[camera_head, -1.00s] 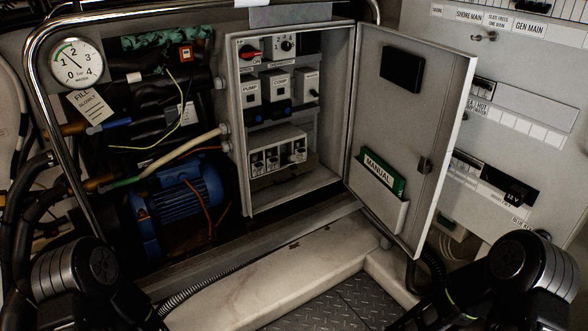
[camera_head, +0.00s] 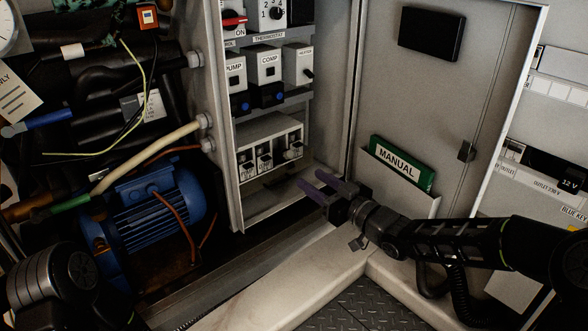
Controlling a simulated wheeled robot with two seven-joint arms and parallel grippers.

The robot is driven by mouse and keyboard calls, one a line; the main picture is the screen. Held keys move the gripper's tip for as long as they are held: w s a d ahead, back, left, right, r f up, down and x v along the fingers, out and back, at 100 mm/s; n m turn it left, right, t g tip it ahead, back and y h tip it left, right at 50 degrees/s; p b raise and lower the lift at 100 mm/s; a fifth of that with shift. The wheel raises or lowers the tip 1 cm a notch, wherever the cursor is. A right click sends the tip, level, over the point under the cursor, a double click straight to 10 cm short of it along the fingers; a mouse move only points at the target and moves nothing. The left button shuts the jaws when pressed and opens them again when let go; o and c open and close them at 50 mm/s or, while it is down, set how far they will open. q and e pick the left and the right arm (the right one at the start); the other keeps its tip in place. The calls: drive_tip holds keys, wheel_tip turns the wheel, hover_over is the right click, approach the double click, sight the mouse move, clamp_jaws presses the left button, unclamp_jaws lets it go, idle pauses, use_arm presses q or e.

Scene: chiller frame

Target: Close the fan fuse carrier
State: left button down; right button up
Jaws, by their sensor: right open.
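The fuse block (camera_head: 270,135) is a pale box low inside the open grey cabinet, with three fuse carriers in a row. The rightmost carrier (camera_head: 294,151) looks tilted out at the front; I take it as the fan one, but its label is too small to read. The other two carriers are the left one (camera_head: 246,168) and the middle one (camera_head: 265,161). My right gripper (camera_head: 310,179) is open and empty, its purple fingers pointing left, below and right of the rightmost carrier and apart from it. My left gripper is out of view.
The cabinet door (camera_head: 480,95) stands open at right, with a MANUAL booklet (camera_head: 397,166) in its pocket above my right forearm. PUMP (camera_head: 235,75) and COMP (camera_head: 266,66) units sit above the fuse block. A blue motor (camera_head: 150,215) is at left.

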sight(292, 166)
drive_tip(key=b+x, duration=0.1)
drive_tip(key=x, duration=0.5)
drive_tip(key=shift+w+a+f+b, duration=0.15)
drive_tip(key=shift+w+a+b, duration=0.1)
drive_tip(key=shift+b, duration=0.15)
drive_tip(key=shift+w+a, duration=0.3)
drive_tip(key=shift+w, duration=0.1)
clamp_jaws()
